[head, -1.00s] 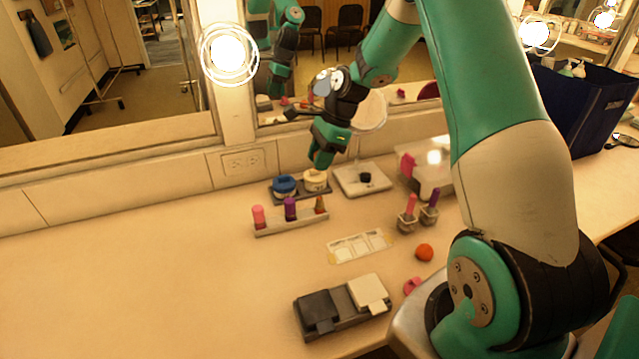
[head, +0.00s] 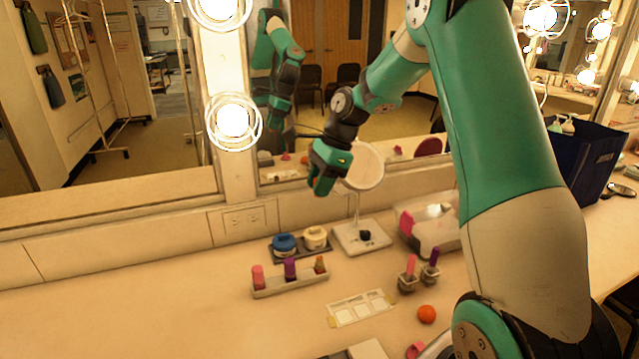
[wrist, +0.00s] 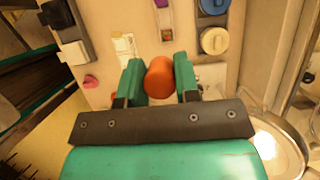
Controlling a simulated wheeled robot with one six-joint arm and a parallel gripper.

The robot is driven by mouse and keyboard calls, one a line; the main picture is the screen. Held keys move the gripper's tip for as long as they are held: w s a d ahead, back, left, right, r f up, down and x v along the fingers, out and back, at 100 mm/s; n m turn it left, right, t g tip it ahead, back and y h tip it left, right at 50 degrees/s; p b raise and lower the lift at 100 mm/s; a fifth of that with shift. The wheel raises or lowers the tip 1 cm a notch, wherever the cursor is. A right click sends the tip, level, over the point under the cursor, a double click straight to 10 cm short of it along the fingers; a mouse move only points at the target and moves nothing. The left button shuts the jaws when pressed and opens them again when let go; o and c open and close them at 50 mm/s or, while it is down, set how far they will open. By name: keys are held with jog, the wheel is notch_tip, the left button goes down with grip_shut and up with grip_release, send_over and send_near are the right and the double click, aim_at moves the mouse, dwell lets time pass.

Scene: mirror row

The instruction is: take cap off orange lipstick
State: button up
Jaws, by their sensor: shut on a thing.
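My gripper (head: 320,188) is raised in front of the mirror, above and behind the lipstick rack (head: 262,293). In the wrist view my gripper (wrist: 159,70) is shut on an orange cap (wrist: 160,80), with one green finger on each side of it. The orange lipstick (head: 320,265) stands upright in the right end of the rack, short and bare at its top. The gripper and the cap are clear of it. A pink lipstick (head: 258,277) and a purple lipstick (head: 290,269) stand in the same rack.
A blue jar (head: 284,243) and a cream jar (head: 316,238) stand behind the rack. A round mirror on a white base (head: 345,240), a clear box (head: 437,228) and two small lipstick holders stand to the right. An orange ball (head: 427,314) and white card (head: 345,313) lie in front.

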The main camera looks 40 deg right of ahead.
jog(key=shift+r+p, duration=1.6)
jog(key=shift+p, duration=0.35)
